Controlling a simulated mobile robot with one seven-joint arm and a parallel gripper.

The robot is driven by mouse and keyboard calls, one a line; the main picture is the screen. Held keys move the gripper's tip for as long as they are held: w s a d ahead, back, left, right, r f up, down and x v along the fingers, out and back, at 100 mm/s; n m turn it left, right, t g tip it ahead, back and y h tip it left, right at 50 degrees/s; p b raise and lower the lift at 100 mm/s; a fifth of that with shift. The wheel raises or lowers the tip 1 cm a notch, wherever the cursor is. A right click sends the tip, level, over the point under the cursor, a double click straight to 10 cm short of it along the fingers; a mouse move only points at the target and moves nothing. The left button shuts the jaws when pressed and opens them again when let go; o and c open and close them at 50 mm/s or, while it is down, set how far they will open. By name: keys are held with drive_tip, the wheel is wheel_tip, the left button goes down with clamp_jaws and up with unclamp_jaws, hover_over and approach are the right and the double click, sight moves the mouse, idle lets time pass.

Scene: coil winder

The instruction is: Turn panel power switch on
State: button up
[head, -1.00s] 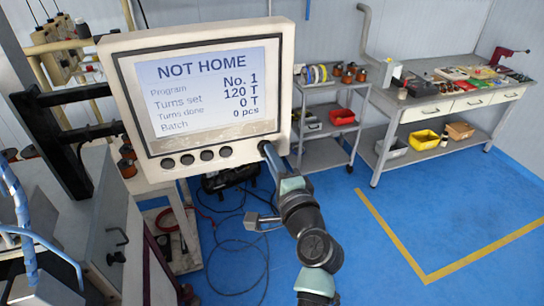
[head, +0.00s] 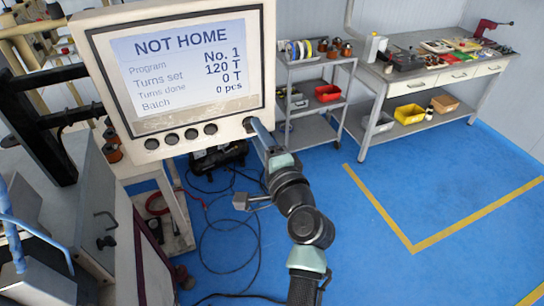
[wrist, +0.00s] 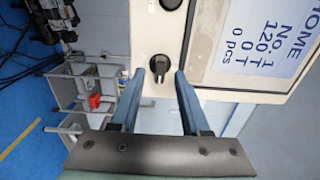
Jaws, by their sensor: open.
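The panel (head: 267,60) is a cream box with a lit screen (head: 190,65) reading NOT HOME, above a row of dark round buttons (head: 171,139). In the wrist view, a black rotary switch (wrist: 160,66) sits on the panel's cream face (wrist: 146,35), close to its edge. My gripper (wrist: 159,78) is open, with one blue finger on each side of the switch and its tips near it. I cannot tell whether they touch it. In the head view my gripper (head: 254,128) is at the panel's lower right corner and mostly covers the switch.
A grey shelf cart (head: 318,108) with a red bin (head: 327,93) stands behind the panel to the right. A workbench (head: 440,85) is further right. A grey cabinet (head: 75,215) is at the left. Dark cables lie on the blue floor (head: 350,240), which is otherwise clear at the right.

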drive_tip(key=b+v, duration=0.3)
drive_tip(key=v, duration=0.9)
